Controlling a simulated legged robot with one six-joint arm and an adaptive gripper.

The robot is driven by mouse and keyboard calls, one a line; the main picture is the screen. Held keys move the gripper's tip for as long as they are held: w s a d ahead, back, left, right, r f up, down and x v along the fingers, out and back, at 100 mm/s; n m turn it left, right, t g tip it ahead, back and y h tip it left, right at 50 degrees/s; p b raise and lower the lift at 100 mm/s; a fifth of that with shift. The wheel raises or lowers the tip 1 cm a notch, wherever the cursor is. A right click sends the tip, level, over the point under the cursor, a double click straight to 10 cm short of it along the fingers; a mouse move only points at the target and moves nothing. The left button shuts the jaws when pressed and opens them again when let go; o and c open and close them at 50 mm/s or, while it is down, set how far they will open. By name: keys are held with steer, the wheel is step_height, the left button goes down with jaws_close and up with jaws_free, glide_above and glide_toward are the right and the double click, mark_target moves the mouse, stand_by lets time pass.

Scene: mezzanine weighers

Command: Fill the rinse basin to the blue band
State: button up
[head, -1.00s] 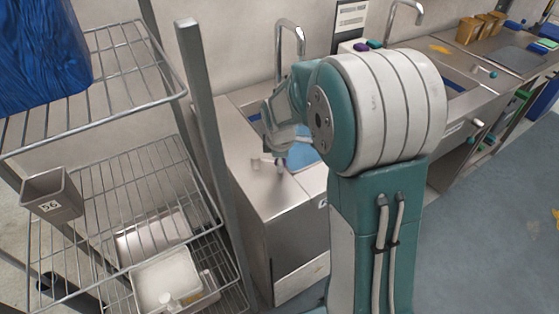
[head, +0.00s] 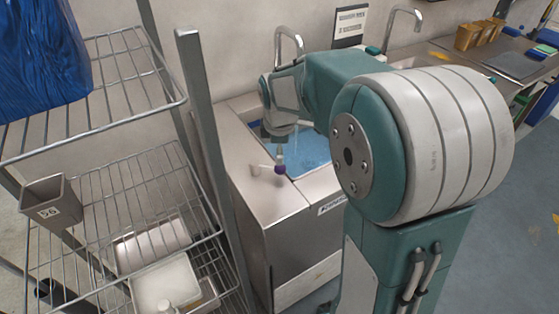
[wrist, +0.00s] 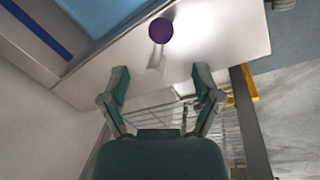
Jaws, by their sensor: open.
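The rinse basin (head: 312,172) is a steel sink with light blue water (head: 308,150) in it, below a curved tap (head: 289,42). The water also shows in the wrist view (wrist: 95,18). There a dark blue band (wrist: 38,30) runs along the basin wall, with a grey strip between it and the water. A purple ball knob (wrist: 160,30) on a pale stem (wrist: 156,60) stands at the counter's front; it also shows in the head view (head: 280,168). My gripper (wrist: 160,82) is open and empty, its fingertips apart from the knob. Any stream from the tap is hidden or unclear.
A second tap (head: 408,20) and counter lie to the right. Open floor (head: 530,200) is at right.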

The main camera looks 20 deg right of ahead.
steer(key=shift+s+a+r, duration=0.1)
steer(key=shift+s+r, duration=0.1)
steer(key=shift+r, duration=0.7)
steer(key=shift+s+a+r, duration=0.1)
steer(key=shift+s+r, duration=0.05)
steer(key=shift+r, duration=0.7)
steer(key=shift+f, duration=0.1)
stand_by(6.2)
